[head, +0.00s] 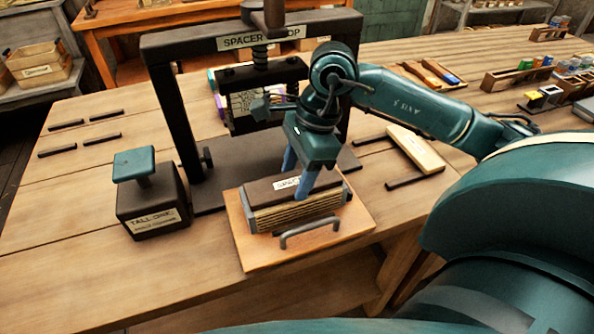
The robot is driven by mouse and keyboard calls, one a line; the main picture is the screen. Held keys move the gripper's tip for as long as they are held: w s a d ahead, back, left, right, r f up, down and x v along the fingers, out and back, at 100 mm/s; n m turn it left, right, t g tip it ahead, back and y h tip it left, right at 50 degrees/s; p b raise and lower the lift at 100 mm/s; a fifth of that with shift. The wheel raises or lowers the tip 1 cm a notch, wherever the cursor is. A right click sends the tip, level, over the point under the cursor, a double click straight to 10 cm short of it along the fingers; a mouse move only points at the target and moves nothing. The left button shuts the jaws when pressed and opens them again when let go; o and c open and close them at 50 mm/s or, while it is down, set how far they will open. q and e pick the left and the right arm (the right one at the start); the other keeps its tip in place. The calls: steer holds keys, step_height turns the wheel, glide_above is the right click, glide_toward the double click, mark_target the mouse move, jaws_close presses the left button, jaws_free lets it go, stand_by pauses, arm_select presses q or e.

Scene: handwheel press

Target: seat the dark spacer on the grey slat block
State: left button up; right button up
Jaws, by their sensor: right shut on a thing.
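The spacer looks level and in line with the block. I cannot tell whether it touches the slats all along. My left gripper is not in view.
The block stands on a wooden board (247,250) with a grey handle (310,231) at its front. A black press frame (175,115) rises behind. A black block with a teal knob (152,205) stands left. A pale wooden block (416,149) lies right. The table's left front is clear.

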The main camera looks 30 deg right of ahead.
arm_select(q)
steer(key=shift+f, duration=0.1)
arm_select(e)
steer(key=o, duration=1.1)
steer(key=shift+v, duration=0.9)
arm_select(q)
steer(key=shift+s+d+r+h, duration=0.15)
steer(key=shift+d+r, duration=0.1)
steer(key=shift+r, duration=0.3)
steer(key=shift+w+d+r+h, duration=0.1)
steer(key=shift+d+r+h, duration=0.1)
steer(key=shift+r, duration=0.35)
arm_select(e)
steer(key=v, duration=1.1)
steer(key=shift+r, duration=0.15)
